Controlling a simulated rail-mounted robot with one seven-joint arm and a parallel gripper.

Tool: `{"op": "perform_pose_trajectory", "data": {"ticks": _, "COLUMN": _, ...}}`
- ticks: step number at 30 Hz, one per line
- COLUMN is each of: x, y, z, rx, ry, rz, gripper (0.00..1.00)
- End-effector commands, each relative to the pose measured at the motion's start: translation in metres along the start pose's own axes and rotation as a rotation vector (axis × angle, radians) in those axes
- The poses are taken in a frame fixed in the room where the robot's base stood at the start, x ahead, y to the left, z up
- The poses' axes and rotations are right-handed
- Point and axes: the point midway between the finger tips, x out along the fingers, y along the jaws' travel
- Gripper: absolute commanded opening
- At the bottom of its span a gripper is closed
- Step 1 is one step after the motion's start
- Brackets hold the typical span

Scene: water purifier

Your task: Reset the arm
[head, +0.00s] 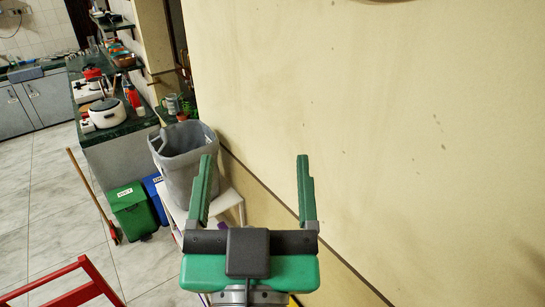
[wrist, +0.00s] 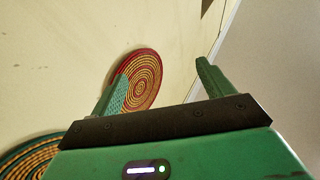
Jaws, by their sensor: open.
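My gripper (head: 252,188) is in the lower middle of the head view, with its two green fingers wide apart and nothing between them. It is in front of a plain cream wall. It also shows in the wrist view (wrist: 160,80), where the fingers are spread and empty. No water purifier can be made out in either view.
A grey bin (head: 185,165) stands on a small white table (head: 232,197) left of my gripper. A green bin (head: 133,212), a broom (head: 92,190) and a red chair (head: 65,287) are further left. A counter (head: 120,127) holds cookware. Round woven mats (wrist: 140,80) hang on the wall.

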Motion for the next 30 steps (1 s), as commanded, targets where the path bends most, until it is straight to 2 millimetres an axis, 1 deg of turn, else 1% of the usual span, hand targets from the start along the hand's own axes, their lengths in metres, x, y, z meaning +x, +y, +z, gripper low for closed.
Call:
{"op": "perform_pose_trajectory", "data": {"ticks": 1, "x": -0.005, "y": 0.016, "z": -0.032, "rx": -0.017, "ry": 0.083, "rz": 0.03, "gripper": 0.8}}
{"op": "perform_pose_trajectory", "data": {"ticks": 3, "x": -0.012, "y": 0.029, "z": -0.063, "rx": -0.037, "ry": 0.165, "rz": 0.057, "gripper": 0.8}}
{"op": "perform_pose_trajectory", "data": {"ticks": 4, "x": -0.015, "y": 0.032, "z": -0.072, "rx": -0.043, "ry": 0.19, "rz": 0.065, "gripper": 0.8}}
{"op": "perform_pose_trajectory", "data": {"ticks": 6, "x": -0.019, "y": 0.037, "z": -0.084, "rx": -0.051, "ry": 0.223, "rz": 0.075, "gripper": 0.8}}
{"op": "perform_pose_trajectory", "data": {"ticks": 7, "x": -0.02, "y": 0.038, "z": -0.086, "rx": -0.053, "ry": 0.23, "rz": 0.077, "gripper": 0.8}}
{"op": "perform_pose_trajectory", "data": {"ticks": 14, "x": -0.019, "y": 0.038, "z": -0.087, "rx": -0.052, "ry": 0.23, "rz": 0.077, "gripper": 0.8}}
{"op": "perform_pose_trajectory", "data": {"ticks": 17, "x": -0.015, "y": 0.037, "z": -0.096, "rx": -0.051, "ry": 0.229, "rz": 0.076, "gripper": 0.8}}
{"op": "perform_pose_trajectory", "data": {"ticks": 20, "x": -0.005, "y": 0.037, "z": -0.122, "rx": -0.045, "ry": 0.228, "rz": 0.074, "gripper": 0.8}}
{"op": "perform_pose_trajectory", "data": {"ticks": 24, "x": 0.016, "y": 0.036, "z": -0.173, "rx": -0.033, "ry": 0.227, "rz": 0.069, "gripper": 0.8}}
{"op": "perform_pose_trajectory", "data": {"ticks": 25, "x": 0.019, "y": 0.035, "z": -0.182, "rx": -0.03, "ry": 0.227, "rz": 0.068, "gripper": 0.8}}
{"op": "perform_pose_trajectory", "data": {"ticks": 27, "x": 0.024, "y": 0.035, "z": -0.194, "rx": -0.025, "ry": 0.227, "rz": 0.066, "gripper": 0.8}}
{"op": "perform_pose_trajectory", "data": {"ticks": 28, "x": 0.024, "y": 0.035, "z": -0.195, "rx": -0.024, "ry": 0.226, "rz": 0.066, "gripper": 0.8}}
{"op": "perform_pose_trajectory", "data": {"ticks": 30, "x": 0.022, "y": 0.035, "z": -0.19, "rx": -0.023, "ry": 0.226, "rz": 0.065, "gripper": 0.8}}
